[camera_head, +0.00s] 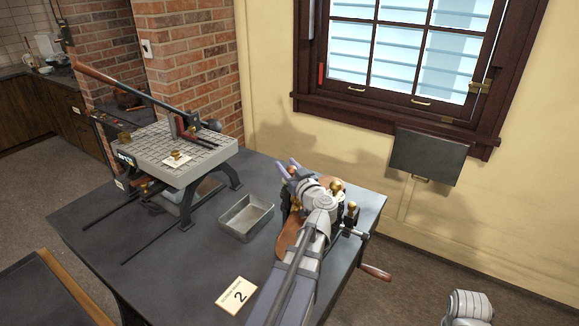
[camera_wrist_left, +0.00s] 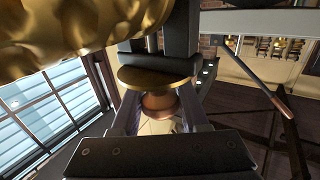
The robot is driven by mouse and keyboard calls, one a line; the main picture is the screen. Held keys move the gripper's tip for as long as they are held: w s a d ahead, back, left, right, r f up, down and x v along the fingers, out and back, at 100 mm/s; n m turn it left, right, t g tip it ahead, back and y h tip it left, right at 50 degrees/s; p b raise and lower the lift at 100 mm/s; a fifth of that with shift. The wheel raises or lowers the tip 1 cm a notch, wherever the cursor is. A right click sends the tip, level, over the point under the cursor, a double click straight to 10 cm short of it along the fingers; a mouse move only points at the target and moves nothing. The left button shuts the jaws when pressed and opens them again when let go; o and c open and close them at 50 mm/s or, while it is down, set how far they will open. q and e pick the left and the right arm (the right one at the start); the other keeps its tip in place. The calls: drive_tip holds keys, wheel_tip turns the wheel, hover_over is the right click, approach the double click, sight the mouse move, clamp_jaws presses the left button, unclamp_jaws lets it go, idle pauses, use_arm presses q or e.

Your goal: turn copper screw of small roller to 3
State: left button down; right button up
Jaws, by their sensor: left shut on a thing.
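The small roller (camera_head: 353,213) stands on the dark table's right part, mostly hidden behind my left arm, with brass fittings showing around the arm. My left gripper (camera_head: 290,170) reaches in over it. In the left wrist view, the fingers of my left gripper (camera_wrist_left: 158,112) are shut on the copper screw (camera_wrist_left: 159,104). A brass disc (camera_wrist_left: 158,79) sits directly beyond the screw, against a dark frame post. A large, rough gold part (camera_wrist_left: 70,35) fills the upper left. I cannot read any number or mark on the screw. My right gripper is not in view.
A metal tray (camera_head: 246,218) lies beside the small roller. A card reading 2 (camera_head: 236,296) lies near the front edge. A larger grid-topped machine (camera_head: 172,153) with a long lever stands at the left. A wooden-handled crank (camera_head: 376,272) sticks out past the table's right edge.

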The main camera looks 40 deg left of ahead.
use_arm(q)
drive_tip(key=shift+s+a+n+g+y, duration=0.15)
drive_tip(key=shift+n+g+y, duration=0.35)
drive_tip(key=shift+n+g, duration=0.6)
drive_tip(key=shift+g, duration=0.3)
drive_tip(key=shift+c, duration=2.2)
unclamp_jaws()
drive_tip(key=shift+r, duration=0.1)
wheel_tip(320, 180, up, 10)
drive_tip(key=p, duration=1)
